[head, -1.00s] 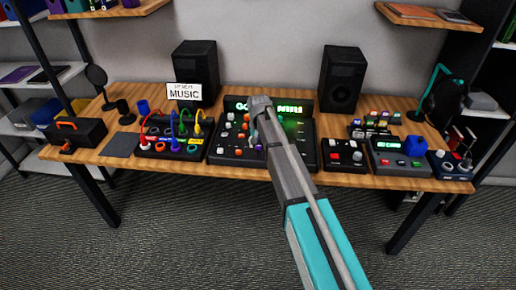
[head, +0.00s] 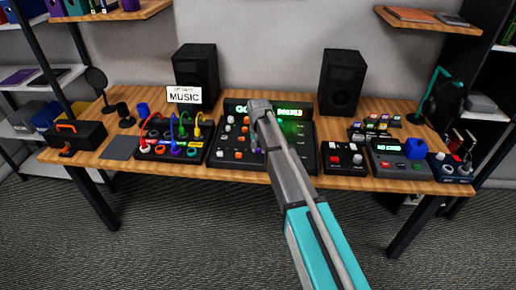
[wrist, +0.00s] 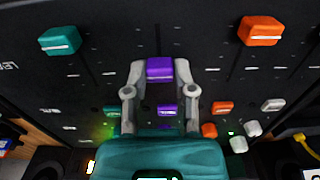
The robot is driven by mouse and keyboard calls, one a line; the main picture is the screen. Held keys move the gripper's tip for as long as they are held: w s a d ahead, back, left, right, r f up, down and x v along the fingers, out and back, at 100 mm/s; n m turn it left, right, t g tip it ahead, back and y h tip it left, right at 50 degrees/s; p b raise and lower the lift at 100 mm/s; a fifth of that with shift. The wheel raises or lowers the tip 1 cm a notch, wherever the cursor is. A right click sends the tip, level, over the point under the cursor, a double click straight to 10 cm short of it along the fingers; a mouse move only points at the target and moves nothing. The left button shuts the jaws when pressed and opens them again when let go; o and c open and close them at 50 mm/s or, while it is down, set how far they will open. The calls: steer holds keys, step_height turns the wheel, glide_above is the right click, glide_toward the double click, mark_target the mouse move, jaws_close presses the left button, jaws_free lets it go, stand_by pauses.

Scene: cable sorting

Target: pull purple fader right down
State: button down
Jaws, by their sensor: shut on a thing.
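The purple fader cap (wrist: 160,69) stands between my fingertips in the wrist view, on the dark mixer panel. My gripper (wrist: 160,72) is shut on it, one finger on each side. A smaller purple control (wrist: 167,111) shows between the fingers, nearer the gripper body. A teal fader cap (wrist: 60,40) lies to the left and an orange fader cap (wrist: 260,30) to the right, both apart from the fingers. In the head view my arm reaches over the mixer (head: 228,153) and hides part of its panel and most of the gripped fader.
Orange (wrist: 223,108) and white (wrist: 273,105) knobs sit right of my fingers. A patch box with coloured cables (head: 172,152) stands left of the mixer, a small black box (head: 343,158) right of it. Two speakers (head: 195,72) stand behind on the wooden table (head: 225,178).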

mark_target(258, 158)
steer(key=s, duration=0.3)
steer(key=shift+s, duration=0.2)
steer(key=shift+c, duration=2.2)
jaws_free()
steer(key=shift+a, duration=0.1)
steer(key=shift+w, duration=0.2)
